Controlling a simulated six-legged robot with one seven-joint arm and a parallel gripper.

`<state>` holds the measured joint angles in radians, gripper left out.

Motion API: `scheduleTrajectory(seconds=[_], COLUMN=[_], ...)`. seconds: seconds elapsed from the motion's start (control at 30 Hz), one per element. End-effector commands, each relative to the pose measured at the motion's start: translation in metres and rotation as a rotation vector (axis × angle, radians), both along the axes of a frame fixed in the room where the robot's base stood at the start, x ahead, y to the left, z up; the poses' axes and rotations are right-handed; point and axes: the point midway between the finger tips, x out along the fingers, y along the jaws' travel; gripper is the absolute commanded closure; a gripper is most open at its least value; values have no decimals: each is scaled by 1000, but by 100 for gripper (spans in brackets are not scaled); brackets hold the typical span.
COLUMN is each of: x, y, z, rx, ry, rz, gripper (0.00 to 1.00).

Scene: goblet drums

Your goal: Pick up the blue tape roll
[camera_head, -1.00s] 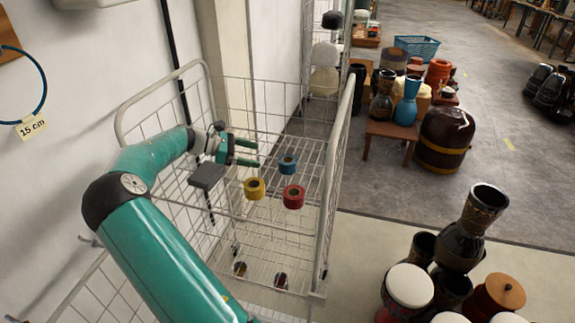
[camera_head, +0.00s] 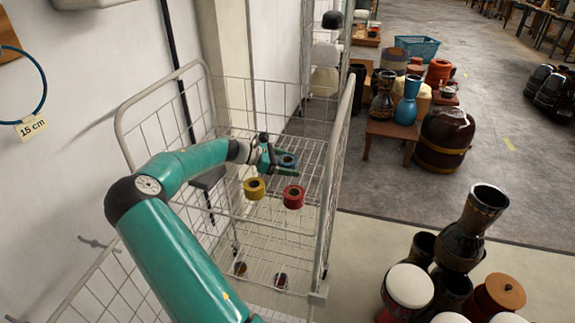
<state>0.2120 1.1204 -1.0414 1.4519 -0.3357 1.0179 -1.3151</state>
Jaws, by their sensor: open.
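The blue tape roll (camera_head: 288,160) sits on the upper wire shelf of the cart (camera_head: 318,215), partly hidden by my gripper. My gripper (camera_head: 284,164) is open, with its fingers at the blue roll; I cannot tell whether they touch it or whether both sides are spanned. A yellow tape roll (camera_head: 254,189) lies just in front and to the left. A red tape roll (camera_head: 293,197) lies just in front and slightly to the right.
Wire side panels (camera_head: 347,110) enclose the shelf. A wall (camera_head: 85,90) stands close on the left. A small wooden table (camera_head: 385,131) with drums is beyond the cart, and several drums (camera_head: 410,286) stand at the front right. The shelf's far part is clear.

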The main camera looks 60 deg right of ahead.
Motion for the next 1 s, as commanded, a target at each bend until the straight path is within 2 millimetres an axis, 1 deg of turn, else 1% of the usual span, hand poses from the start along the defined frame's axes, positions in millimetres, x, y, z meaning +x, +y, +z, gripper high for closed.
scheduleTrajectory(seconds=[0.17,0.27,0.4,0.43,0.77,0.87,0.97,1.0], x=[0,0,0,0,0,0,0,0], y=[0,0,0,0,0,0,0,0], z=[0,0,0,0,3,9,19,25], rx=[0,0,0,0,0,-1,-1,-1], ry=[0,0,0,0,0,-1,-3,-4], rz=[0,0,0,0,1,1,1,0], gripper=[20,37,65,68,69,69,69,69])
